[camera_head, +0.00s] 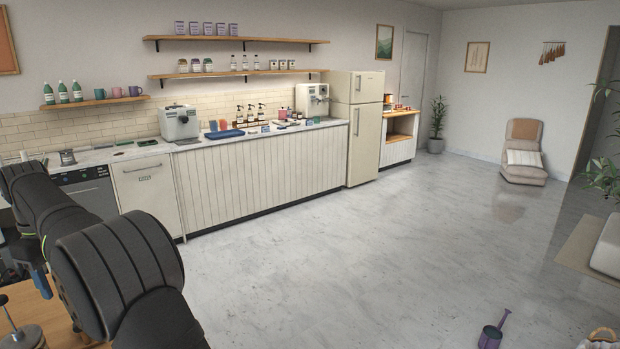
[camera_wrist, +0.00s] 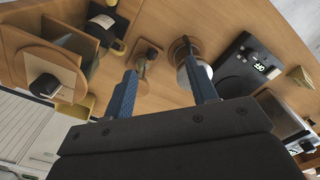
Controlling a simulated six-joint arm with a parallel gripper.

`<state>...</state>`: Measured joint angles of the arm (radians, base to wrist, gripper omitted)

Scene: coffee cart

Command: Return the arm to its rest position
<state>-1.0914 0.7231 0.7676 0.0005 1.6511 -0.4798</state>
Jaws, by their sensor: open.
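My gripper (camera_wrist: 162,67) shows in the wrist view with its two blue fingers spread apart and nothing held between them. It is over a wooden cart top (camera_wrist: 195,17). A small item with a wooden handle (camera_wrist: 146,58) stands near the left finger. A round metal item with a wooden knob (camera_wrist: 184,48) is partly hidden behind the right finger. In the head view my dark arm fills the lower left, and blue finger parts show only partly behind it, above the wooden cart top (camera_head: 62,318).
In the wrist view a wooden organizer (camera_wrist: 52,62) stands left and a black scale (camera_wrist: 245,68) right, both close to the fingers. In the head view a long counter (camera_head: 255,165) runs along the wall, with a fridge (camera_head: 362,140) beyond. The floor (camera_head: 370,250) is mostly clear.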

